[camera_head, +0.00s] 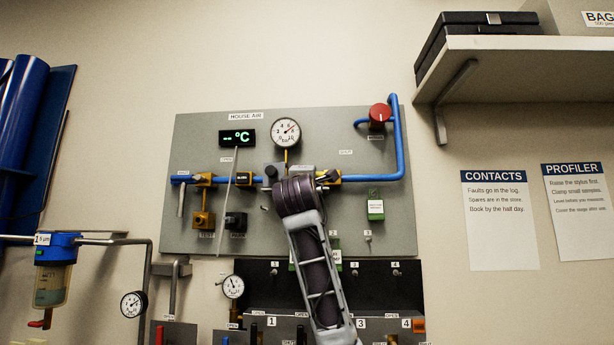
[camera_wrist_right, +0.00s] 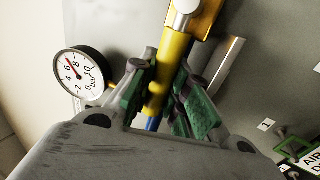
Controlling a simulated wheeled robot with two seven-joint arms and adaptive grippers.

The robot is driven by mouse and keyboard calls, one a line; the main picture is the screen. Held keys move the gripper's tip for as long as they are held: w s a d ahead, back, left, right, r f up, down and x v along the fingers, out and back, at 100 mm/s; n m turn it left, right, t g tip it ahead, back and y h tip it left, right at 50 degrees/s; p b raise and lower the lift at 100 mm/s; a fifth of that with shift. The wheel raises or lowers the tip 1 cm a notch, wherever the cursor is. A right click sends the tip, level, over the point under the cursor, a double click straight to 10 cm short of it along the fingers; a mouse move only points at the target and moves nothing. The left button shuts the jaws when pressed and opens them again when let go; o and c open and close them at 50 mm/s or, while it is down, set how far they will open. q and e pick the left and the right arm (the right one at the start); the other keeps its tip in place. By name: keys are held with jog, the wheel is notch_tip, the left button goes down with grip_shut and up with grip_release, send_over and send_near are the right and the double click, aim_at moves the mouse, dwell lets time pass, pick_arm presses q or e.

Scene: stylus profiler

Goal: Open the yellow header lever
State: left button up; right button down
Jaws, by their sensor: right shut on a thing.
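In the right wrist view, my right gripper (camera_wrist_right: 163,88) has its green-padded fingers on either side of a yellow lever (camera_wrist_right: 171,62) and is shut on it. The lever runs up to a silver round bolt head (camera_wrist_right: 185,15), and a bit of blue pipe shows below it. In the head view, my right arm reaches up to the blue header pipe on the grey panel and hides the lever and most of the gripper. My left gripper is in neither view.
The grey panel (camera_head: 205,130) carries a round gauge (camera_head: 286,132), a temperature display (camera_head: 238,138), a red knob (camera_head: 380,113) and blue pipe (camera_head: 398,140). Below are numbered dark bays (camera_head: 260,290). A shelf (camera_head: 530,44) juts out at the upper right. A filter bowl (camera_head: 52,285) hangs at left.

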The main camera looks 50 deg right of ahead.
jog(key=shift+w+a+f, duration=0.1)
jog(key=shift+w+f, duration=0.05)
jog(key=shift+f, duration=0.1)
jog(key=c, duration=1.3)
grip_release()
jog(key=shift+r, duration=0.1)
jog(key=shift+c, duration=0.2)
jog(key=shift+s, duration=0.2)
jog(key=v, duration=1.2)
